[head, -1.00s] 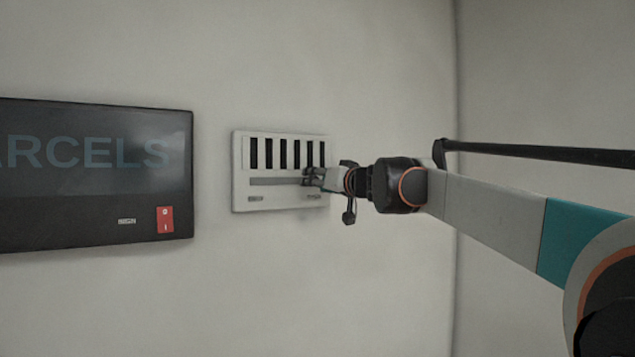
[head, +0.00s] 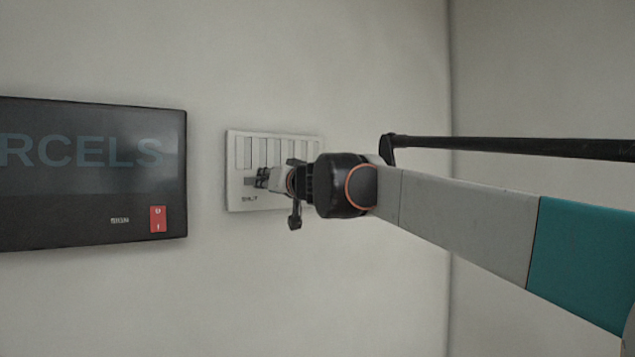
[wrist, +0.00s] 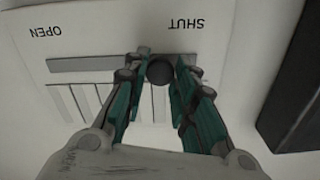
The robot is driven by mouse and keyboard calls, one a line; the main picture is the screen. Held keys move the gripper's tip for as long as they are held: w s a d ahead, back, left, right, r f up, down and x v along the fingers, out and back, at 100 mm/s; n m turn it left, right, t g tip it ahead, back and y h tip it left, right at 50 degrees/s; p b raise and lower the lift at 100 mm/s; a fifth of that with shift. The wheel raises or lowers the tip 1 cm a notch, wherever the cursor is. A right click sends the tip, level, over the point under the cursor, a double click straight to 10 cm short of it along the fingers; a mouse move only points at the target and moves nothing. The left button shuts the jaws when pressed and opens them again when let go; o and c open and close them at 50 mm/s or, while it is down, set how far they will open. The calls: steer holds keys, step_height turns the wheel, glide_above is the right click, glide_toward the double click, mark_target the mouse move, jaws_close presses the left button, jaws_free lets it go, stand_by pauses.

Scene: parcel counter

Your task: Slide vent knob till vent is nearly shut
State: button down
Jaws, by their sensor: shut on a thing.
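The white vent panel (head: 234,180) is on the wall in the head view, with its slats (head: 273,152) now pale and looking almost fully covered. In the wrist view the panel (wrist: 110,40) appears upside down, with OPEN on the left and SHUT on the right, and thin dark lines between the slats. The dark round knob (wrist: 160,70) sits in the slot toward the SHUT end, a short stretch of slot showing beyond it. My gripper (wrist: 160,78) is shut on the knob, one finger on each side. In the head view my gripper (head: 263,179) hides the knob.
A wall corner lies to the right. The wall below the vent is clear.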

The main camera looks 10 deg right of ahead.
steer(key=shift+s+a+r, duration=0.1)
steer(key=shift+s+a, duration=0.3)
steer(key=shift+s, duration=0.05)
steer(key=c, duration=1.5)
jaws_free()
steer(key=shift+c, duration=0.2)
steer(key=shift+o, duration=1.2)
steer(key=shift+w+a, duration=0.15)
steer(key=shift+w, duration=0.2)
steer(key=v, duration=1.1)
steer(key=shift+s+d, duration=0.2)
steer(key=shift+d, duration=0.15)
steer(key=shift+s, duration=0.1)
